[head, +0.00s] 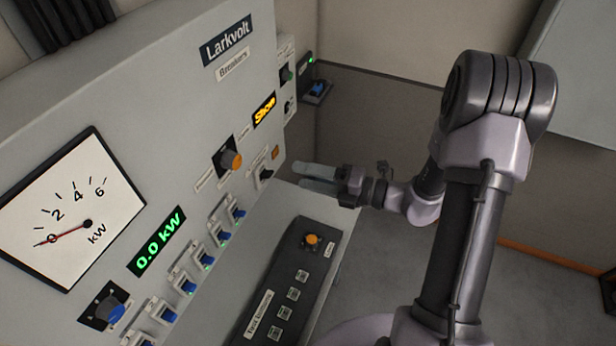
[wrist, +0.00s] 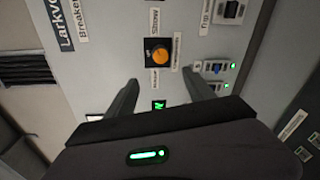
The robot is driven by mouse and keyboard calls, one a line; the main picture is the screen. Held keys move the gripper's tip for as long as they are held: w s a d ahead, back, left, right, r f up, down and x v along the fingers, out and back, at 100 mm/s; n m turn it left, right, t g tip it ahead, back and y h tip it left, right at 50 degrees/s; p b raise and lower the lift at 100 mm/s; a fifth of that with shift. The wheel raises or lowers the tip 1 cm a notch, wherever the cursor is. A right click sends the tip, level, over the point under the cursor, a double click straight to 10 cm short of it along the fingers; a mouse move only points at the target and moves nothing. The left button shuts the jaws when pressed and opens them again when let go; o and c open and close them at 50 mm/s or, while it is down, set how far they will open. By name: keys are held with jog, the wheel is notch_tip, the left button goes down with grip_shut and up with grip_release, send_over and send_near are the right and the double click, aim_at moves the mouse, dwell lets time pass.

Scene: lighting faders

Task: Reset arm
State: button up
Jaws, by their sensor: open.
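My gripper (head: 304,179) is open and empty in front of the lower right part of the grey Larkvolt panel (head: 130,80). In the wrist view its two fingers (wrist: 161,78) stand apart, pointing toward the panel. A rotary knob with an orange cap (head: 231,160) is on the panel, left of the fingertips; in the wrist view the orange knob (wrist: 159,56) lies ahead, between the fingers' lines. I see no contact with it. My arm reaches in from the right.
A row of blue breaker switches (head: 188,286) runs along the panel's lower edge. A dial meter (head: 68,212) points near 0, and a green display (head: 157,241) reads 0.0 kW. A dark button console (head: 290,285) sits below my gripper. Open floor (head: 390,270) lies at right.

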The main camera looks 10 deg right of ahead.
dwell(0.3)
jog(key=s+a+f+n+g+h+b, duration=0.2)
jog(key=s+a+f+n+g+b, duration=0.3)
jog(key=s+n+b, duration=0.35)
jog(key=s+a+f+n+g+h+b, duration=0.2)
jog(key=s+a+f+n+g+b, duration=0.3)
jog(key=n+b, duration=0.55)
jog(key=s+d+f+n+t+h+b, duration=0.6)
jog(key=n+b, duration=0.6)
jog(key=n, duration=0.5)
jog(key=shift+s+d+f+h, duration=0.75)
jog(key=shift+s+f+h, duration=0.05)
jog(key=shift+h, duration=0.2)
